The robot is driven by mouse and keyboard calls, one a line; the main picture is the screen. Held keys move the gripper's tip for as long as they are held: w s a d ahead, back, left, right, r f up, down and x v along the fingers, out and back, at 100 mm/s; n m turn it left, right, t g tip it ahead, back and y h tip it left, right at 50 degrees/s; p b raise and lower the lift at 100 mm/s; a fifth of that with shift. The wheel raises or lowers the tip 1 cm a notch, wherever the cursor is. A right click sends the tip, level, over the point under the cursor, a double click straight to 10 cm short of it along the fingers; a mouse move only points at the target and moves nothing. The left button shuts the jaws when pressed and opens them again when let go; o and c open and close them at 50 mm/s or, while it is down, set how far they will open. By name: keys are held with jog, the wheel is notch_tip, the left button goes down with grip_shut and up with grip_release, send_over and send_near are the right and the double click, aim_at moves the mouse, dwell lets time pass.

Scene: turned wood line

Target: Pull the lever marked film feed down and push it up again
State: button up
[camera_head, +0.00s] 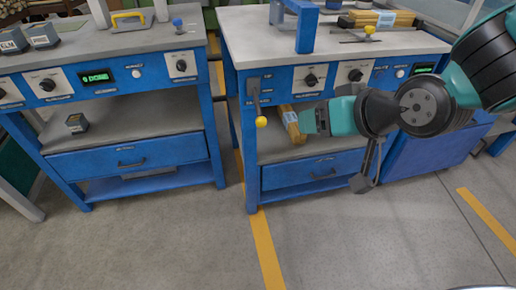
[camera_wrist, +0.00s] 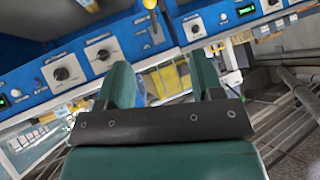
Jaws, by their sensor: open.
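A lever with a yellow knob (camera_head: 261,121) hangs from a dark mount (camera_head: 253,88) at the left end of the right bench's blue front panel. Its handle points down; its label is too small to read. The yellow knob also shows at the top of the wrist view (camera_wrist: 150,4). My gripper (camera_head: 306,121) is to the right of the knob, apart from it, with its fingers toward the left. In the wrist view its two green fingers (camera_wrist: 161,66) are spread with nothing held between them.
The right bench (camera_head: 240,40) carries a blue frame (camera_head: 304,25) and wood pieces on top. A wood block (camera_head: 292,124) lies on its shelf near my gripper. Black dials (camera_head: 310,79) line the panel. The left bench (camera_head: 110,45) has a green display. The floor in front is clear.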

jog(key=w+a+f+t+b, duration=0.1)
jog(key=w+f+t+b, duration=0.15)
jog(key=f, duration=0.25)
jog(key=w+f+t+b, duration=0.1)
jog(key=f+b, duration=0.3)
jog(key=f, duration=0.2)
jog(key=n+t+y+b, duration=0.1)
jog(key=t+y+b, duration=0.25)
jog(key=b, duration=0.35)
send_near(264, 125)
jog(key=shift+h, duration=0.35)
jog(key=b+x, duration=0.4)
jog(key=x, duration=0.7)
jog(key=shift+w+a+r, duration=0.1)
jog(key=shift+w+a, duration=0.2)
jog(key=shift+a, duration=0.05)
grip_shut()
jog(key=shift+r, duration=0.1)
